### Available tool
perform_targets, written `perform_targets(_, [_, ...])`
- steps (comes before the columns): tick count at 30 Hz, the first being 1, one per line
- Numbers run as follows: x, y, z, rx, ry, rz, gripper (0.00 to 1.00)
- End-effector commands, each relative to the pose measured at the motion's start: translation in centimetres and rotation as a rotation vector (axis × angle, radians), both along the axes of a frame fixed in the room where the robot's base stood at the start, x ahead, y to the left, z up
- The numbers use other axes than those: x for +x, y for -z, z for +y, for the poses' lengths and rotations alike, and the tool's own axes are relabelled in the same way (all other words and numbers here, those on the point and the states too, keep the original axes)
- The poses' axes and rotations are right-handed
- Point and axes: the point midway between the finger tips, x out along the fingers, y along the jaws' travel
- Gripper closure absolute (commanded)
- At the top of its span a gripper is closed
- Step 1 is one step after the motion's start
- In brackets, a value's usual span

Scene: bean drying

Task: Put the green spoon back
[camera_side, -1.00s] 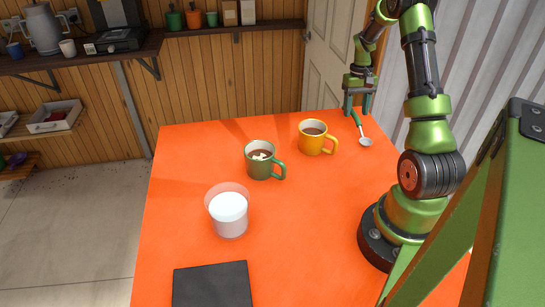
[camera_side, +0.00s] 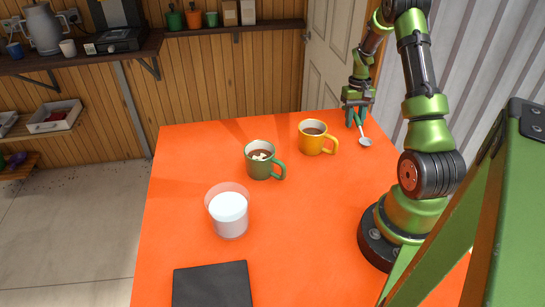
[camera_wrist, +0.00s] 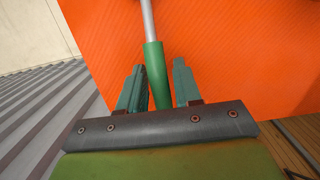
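The green spoon (camera_side: 363,133) lies on the orange table near the far right edge. Its silver bowl end points toward the front, and the green handle runs back under my gripper (camera_side: 355,123). In the wrist view the green handle (camera_wrist: 156,75) lies between the two fingers of my gripper (camera_wrist: 159,80). The fingers are apart, one on each side of the handle, with a small gap on the right; the left finger looks very close to it. Whether they touch it is not clear. My gripper points down, fingertips low near the table.
A yellow mug (camera_side: 312,143) with dark drink stands left of the spoon. A green mug (camera_side: 259,169) with pale pieces on its drink and a glass of white contents (camera_side: 229,216) stand farther left. A dark flat slab (camera_side: 212,287) lies at the front. The table's middle is clear.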

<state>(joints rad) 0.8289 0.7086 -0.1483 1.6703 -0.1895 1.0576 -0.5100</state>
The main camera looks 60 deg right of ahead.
Motion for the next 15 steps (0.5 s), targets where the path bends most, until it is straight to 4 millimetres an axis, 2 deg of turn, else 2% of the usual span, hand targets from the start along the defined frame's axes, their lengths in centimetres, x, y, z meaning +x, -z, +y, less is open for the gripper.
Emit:
perform_targets(1, [0.0, 0.0, 0.0, 0.000, 0.000, 0.000, 0.75])
perform_targets(6, [0.0, 0.0, 0.0, 0.000, 0.000, 0.000, 1.00])
perform_targets(15, [0.1, -1.1, -0.1, -0.001, 0.000, -0.001, 1.00])
